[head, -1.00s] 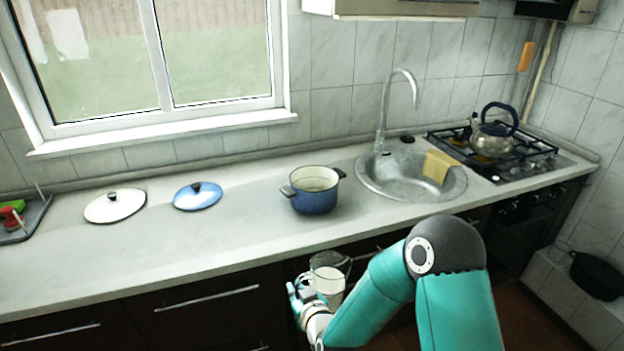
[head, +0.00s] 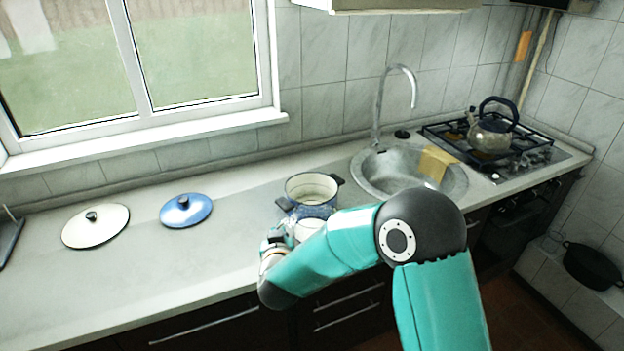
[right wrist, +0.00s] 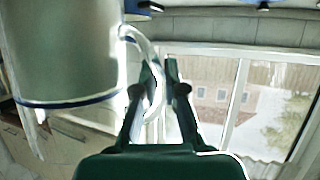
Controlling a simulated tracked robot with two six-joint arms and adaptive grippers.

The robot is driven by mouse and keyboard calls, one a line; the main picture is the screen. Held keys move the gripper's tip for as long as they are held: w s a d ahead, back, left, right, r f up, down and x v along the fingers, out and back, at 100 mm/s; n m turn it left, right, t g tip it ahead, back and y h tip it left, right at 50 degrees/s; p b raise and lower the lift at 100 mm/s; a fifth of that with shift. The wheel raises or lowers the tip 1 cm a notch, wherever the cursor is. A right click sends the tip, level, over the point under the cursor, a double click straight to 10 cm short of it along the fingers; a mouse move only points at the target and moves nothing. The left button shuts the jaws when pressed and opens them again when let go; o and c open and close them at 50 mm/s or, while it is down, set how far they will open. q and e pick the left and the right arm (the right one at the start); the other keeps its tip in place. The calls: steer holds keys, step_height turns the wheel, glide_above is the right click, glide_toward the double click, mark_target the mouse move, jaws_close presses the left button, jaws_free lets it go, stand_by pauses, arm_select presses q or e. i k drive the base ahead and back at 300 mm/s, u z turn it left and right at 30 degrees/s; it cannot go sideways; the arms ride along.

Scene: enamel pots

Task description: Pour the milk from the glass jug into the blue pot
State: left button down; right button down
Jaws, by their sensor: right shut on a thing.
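The blue pot (head: 312,187) stands uncovered on the worktop left of the sink, with a cream inside and dark handles. My right gripper (head: 274,242) is shut on the handle of the glass jug (head: 308,228) and holds it just in front of the pot, on the near side. White milk shows in the jug. In the head view my forearm partly hides the jug, and the jug overlaps the pot's front. In the right wrist view the jug (right wrist: 68,55) fills the upper left, with its handle between the fingers (right wrist: 160,75). My left gripper is not in view.
A blue lid (head: 186,210) and a cream lid (head: 95,226) lie on the worktop left of the pot. The sink (head: 400,172) with a yellow cloth (head: 436,162) is to the right, then a stove with a kettle (head: 491,132). The worktop's front left is clear.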

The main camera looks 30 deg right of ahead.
mark_target(302, 186)
steer(key=u, duration=0.05)
steer(key=i, duration=1.05)
